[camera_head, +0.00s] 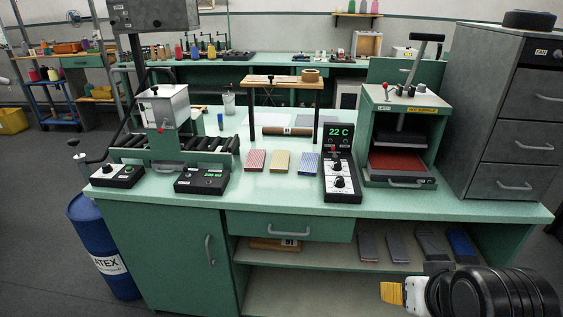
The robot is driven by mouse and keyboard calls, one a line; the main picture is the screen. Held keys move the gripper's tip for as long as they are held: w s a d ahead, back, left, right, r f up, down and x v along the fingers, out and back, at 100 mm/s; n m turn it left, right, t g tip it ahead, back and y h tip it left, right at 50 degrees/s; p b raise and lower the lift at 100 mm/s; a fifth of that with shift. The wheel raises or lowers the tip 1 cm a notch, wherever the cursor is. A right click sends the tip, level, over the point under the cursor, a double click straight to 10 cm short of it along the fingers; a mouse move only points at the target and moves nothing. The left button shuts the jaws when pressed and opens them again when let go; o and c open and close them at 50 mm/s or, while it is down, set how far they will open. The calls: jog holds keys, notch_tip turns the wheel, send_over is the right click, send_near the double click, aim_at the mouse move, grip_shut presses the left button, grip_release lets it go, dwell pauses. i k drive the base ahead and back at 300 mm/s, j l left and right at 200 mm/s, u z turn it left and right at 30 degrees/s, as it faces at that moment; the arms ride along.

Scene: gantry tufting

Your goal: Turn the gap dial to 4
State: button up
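I cannot read which dial is the gap dial. A low black control box (115,176) with pale dials stands at the front left of the bench, by the roller machine (168,135). A tall black panel (342,178) right of centre has a green "22 C" display and two knobs, an upper knob (339,168) and a lower knob (338,182). The knob settings are too small to read. My gripper (393,293), with a yellow-orange tip, is at the lower right, in front of the bench and below its top, away from all dials. Its finger opening cannot be made out.
Coloured sample blocks (281,161) lie mid-bench. A green press (405,130) and grey drawer cabinet (515,110) stand at right. A blue barrel (105,250) stands at left. The bench's front strip (270,195) is clear.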

aim_at(107, 168)
jog(key=u, duration=1.4)
jog(key=i+z, duration=0.1)
jog(key=i, duration=0.45)
jog(key=i+j+z, duration=0.1)
jog(key=i, duration=0.45)
jog(key=i+j+z, duration=0.1)
jog(key=i, duration=0.45)
jog(key=i+j+z, duration=0.1)
jog(key=i+j, duration=0.15)
jog(key=i, duration=0.25)
